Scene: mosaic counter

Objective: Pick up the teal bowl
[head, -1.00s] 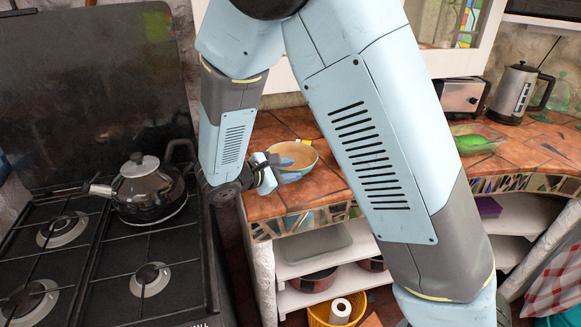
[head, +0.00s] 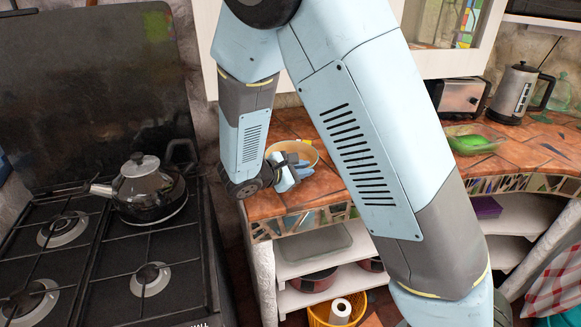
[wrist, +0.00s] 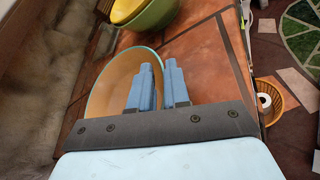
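The teal bowl (head: 306,153) sits on the tiled counter, with a tan inside and a teal rim. In the wrist view the bowl (wrist: 108,80) lies at and left of the fingers, which hide its right side. My gripper (head: 289,172) is at the bowl's near side in the head view and covers part of it. In the wrist view my gripper (wrist: 159,64) has its two blue fingers apart with a narrow gap. The right part of the rim runs behind the fingers; I cannot tell whether they touch it.
A green bowl with a yellow inside (wrist: 150,12) is just beyond in the wrist view. The counter (wrist: 205,60) is bare to the right of the fingers. A stove with a kettle (head: 148,190) stands left. A glass dish with a green thing (head: 474,140), toaster (head: 460,96) and jug (head: 515,92) stand right.

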